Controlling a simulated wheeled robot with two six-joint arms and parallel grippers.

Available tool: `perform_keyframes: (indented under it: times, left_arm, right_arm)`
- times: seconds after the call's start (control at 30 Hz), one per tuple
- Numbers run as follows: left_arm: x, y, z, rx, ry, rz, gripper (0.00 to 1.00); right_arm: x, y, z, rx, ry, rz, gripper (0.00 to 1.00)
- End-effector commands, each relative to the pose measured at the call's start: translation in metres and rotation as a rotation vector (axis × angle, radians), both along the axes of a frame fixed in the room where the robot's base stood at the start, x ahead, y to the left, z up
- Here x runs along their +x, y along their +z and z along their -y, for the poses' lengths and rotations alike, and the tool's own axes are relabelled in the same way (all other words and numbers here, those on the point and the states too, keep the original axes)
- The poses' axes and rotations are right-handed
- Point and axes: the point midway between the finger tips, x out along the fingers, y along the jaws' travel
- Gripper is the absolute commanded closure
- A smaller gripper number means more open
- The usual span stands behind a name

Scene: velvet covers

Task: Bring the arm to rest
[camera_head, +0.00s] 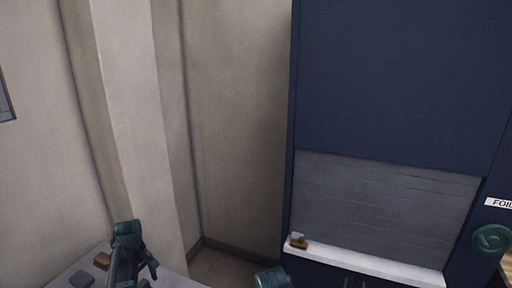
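My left arm (127,250) is at the lower left, dark teal and grey, over the end of a pale grey surface. Its fingertips cannot be made out clearly, so I cannot tell whether the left gripper is open or shut. Another teal part, likely of my own arm, shows at the bottom middle edge. The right gripper's fingers do not show.
Small brown (101,260) and grey (82,279) blocks lie on the grey surface (62,277). A blue cabinet (400,80) has a white ledge (370,262) with a small brown object (299,242). A round green thing (491,240) is at the right.

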Motion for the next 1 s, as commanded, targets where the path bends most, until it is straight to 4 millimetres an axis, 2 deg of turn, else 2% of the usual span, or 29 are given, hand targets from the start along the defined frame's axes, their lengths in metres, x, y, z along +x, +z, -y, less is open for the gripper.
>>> perform_keyframes:
  times: [0.03,0.17,0.23,0.4,0.8,1.0]
  left_arm:
    - [0.0,0.011,0.0,0.0,0.0,0.0,0.08]
    - [0.0,0.022,0.0,0.0,0.0,0.0,0.08]
    - [0.0,0.008,0.0,0.0,0.0,0.0,0.08]
    - [0.0,-0.002,0.0,0.0,0.0,0.0,0.08]
    - [0.0,-0.002,0.0,0.0,0.0,0.0,0.08]
    - [-0.011,-0.003,0.009,-0.002,-0.021,-0.01,0.08]
  right_arm:
    - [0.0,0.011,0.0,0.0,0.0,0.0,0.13]
    - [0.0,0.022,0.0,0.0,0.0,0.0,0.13]
    - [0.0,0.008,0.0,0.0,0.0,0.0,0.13]
    - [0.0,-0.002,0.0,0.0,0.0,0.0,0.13]
    - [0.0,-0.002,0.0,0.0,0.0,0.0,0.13]
    - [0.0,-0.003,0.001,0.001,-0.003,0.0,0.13]
